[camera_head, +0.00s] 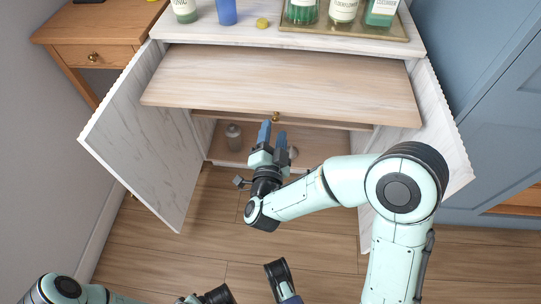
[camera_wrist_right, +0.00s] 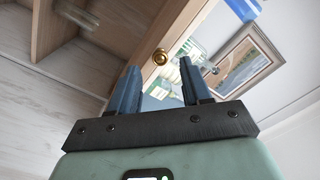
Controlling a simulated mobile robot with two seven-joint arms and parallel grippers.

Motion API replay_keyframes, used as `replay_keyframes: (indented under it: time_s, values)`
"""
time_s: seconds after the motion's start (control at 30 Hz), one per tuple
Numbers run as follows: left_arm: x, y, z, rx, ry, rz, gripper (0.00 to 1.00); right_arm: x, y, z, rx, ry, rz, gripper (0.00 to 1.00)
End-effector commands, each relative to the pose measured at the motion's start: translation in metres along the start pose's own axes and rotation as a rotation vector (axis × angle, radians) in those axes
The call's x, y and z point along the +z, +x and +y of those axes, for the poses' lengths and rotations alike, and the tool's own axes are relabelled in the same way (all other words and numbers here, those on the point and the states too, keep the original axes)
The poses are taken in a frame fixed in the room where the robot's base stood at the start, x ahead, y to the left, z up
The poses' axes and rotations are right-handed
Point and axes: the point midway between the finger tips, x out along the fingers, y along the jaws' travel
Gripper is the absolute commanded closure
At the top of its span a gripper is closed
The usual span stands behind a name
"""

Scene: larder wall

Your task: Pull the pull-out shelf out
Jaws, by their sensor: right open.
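The pull-out shelf (camera_head: 280,80) is a pale wooden board standing out in front of the white cabinet's top, between its two open doors. A small brass knob (camera_head: 276,116) sits at the middle of its front edge. My right gripper (camera_head: 273,137) is open and empty just in front of and below the knob. In the right wrist view the knob (camera_wrist_right: 160,57) shows beyond and between the spread fingertips (camera_wrist_right: 159,72), seemingly apart from them.
The left door (camera_head: 145,140) and right door (camera_head: 440,120) stand open on either side. Bottles and a tray (camera_head: 350,37) are on the cabinet top. A jar (camera_head: 233,137) stands on the lower board inside. A wooden side table (camera_head: 95,55) is at left. Floor in front is clear.

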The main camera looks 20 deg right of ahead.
Motion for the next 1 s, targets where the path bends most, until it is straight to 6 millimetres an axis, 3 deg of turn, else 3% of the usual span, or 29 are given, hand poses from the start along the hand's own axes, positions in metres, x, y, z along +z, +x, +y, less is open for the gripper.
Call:
replay_keyframes:
  time_s: [0.2, 0.4, 0.6, 1.0]
  values:
    - [-0.01, -0.008, 0.008, 0.015, 0.009, 0.033, 0.57, 0.001, -0.052, -0.001, -0.004, -0.001, -0.007, 0.52]
    - [-0.014, -0.011, 0.011, 0.021, 0.013, 0.048, 0.57, 0.001, -0.084, -0.001, -0.002, -0.001, -0.006, 0.52]
    - [-0.015, -0.012, 0.013, 0.023, 0.014, 0.052, 0.57, 0.0, -0.096, 0.0, 0.0, 0.0, -0.002, 0.52]
    - [-0.015, -0.012, 0.013, 0.023, 0.014, 0.051, 0.57, 0.0, -0.096, 0.0, 0.0, 0.0, -0.001, 0.52]
